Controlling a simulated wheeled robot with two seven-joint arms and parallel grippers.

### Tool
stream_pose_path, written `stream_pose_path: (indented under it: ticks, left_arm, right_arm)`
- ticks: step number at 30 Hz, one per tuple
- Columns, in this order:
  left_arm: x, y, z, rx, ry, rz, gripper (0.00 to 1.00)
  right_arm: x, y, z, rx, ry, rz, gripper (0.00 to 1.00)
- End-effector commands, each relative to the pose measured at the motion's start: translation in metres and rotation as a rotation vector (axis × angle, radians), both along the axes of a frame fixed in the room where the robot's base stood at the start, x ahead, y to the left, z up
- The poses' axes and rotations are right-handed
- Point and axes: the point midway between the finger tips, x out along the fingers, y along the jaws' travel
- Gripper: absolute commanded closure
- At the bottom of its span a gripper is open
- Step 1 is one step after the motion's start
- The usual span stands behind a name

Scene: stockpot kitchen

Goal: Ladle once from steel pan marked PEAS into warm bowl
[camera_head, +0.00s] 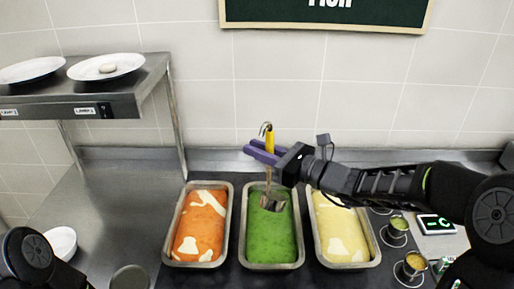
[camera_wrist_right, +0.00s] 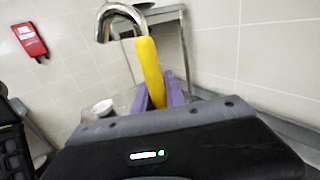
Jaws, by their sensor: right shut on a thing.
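My right gripper (camera_head: 264,153), with purple fingers, is shut on the ladle's yellow handle (camera_head: 270,143). The handle and its steel hook also show between the fingers in the right wrist view (camera_wrist_right: 150,72). The ladle hangs upright and its steel cup (camera_head: 273,203) is at the green contents of the middle steel pan (camera_head: 246,240); I cannot tell whether the cup is in or just above them. No PEAS marking is readable. A white bowl (camera_head: 61,242) stands on the counter at the left. My left gripper is out of view; only part of that arm shows.
An orange-filled pan (camera_head: 169,246) and a pale-yellow-filled pan (camera_head: 374,248) flank the middle one. Small steel cups (camera_head: 398,228) and a green-lit display (camera_head: 436,224) stand right. A shelf (camera_head: 129,87) with white plates is upper left. The counter between bowl and pans is largely clear.

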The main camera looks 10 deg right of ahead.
Motion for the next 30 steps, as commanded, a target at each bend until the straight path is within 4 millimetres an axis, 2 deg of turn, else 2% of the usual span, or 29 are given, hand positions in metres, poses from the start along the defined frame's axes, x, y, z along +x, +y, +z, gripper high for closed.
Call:
stream_pose_path:
  ticks: [8, 24, 30]
  left_arm:
    - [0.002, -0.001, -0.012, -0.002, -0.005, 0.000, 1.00]
    - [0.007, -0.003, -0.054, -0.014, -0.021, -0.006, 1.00]
    - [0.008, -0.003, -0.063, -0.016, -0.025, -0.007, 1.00]
  right_arm:
    - [0.000, 0.000, -0.018, 0.001, -0.001, 0.000, 1.00]
    - [0.000, 0.000, -0.075, 0.000, -0.001, 0.000, 1.00]
    - [0.000, 0.000, -0.086, 0.000, -0.001, 0.000, 1.00]
